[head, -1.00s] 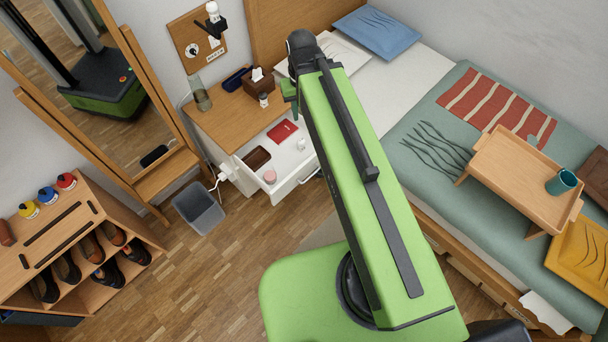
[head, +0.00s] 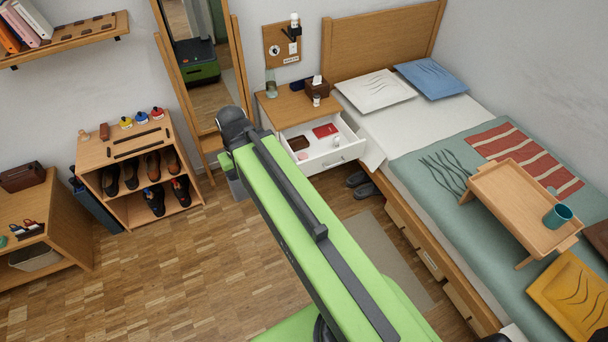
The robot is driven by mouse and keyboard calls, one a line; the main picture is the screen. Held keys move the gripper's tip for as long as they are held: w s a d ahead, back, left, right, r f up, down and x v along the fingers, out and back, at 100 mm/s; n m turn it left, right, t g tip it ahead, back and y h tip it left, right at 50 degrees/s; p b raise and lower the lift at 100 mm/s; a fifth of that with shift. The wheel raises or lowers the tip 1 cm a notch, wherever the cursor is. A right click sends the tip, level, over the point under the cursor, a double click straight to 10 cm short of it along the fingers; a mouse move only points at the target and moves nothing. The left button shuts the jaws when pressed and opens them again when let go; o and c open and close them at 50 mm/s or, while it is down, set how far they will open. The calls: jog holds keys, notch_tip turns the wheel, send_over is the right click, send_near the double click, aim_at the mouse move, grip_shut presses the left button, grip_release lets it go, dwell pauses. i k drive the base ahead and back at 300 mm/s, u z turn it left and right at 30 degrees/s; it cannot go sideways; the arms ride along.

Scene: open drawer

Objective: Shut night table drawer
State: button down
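The night table (head: 283,106) stands against the wall beside the bed's head, with a wooden top and white front. Its white drawer (head: 338,157) is pulled open towards the room. In the drawer lie a red book (head: 325,130), a brown tray or box (head: 299,143) and small light items. My green arm reaches up from the bottom of the head view, and its far end is left of the night table, apart from the drawer in the picture. My gripper is hidden beyond the arm's end, so its fingers do not show.
The bed (head: 400,208) bounds the right, with dark slippers (head: 361,184) beside it and a rug (head: 385,262) in front. A mirror (head: 204,83) and a shoe rack (head: 112,152) stand left. Wooden floor (head: 170,270) is clear at lower left.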

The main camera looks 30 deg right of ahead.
aim_at(322, 155)
jog(key=u, duration=0.1)
jog(key=i, duration=1)
jog(key=z, duration=0.05)
jog(key=k, duration=0.8)
jog(key=z, duration=0.15)
jog(key=i, duration=0.8)
jog(key=u, duration=0.05)
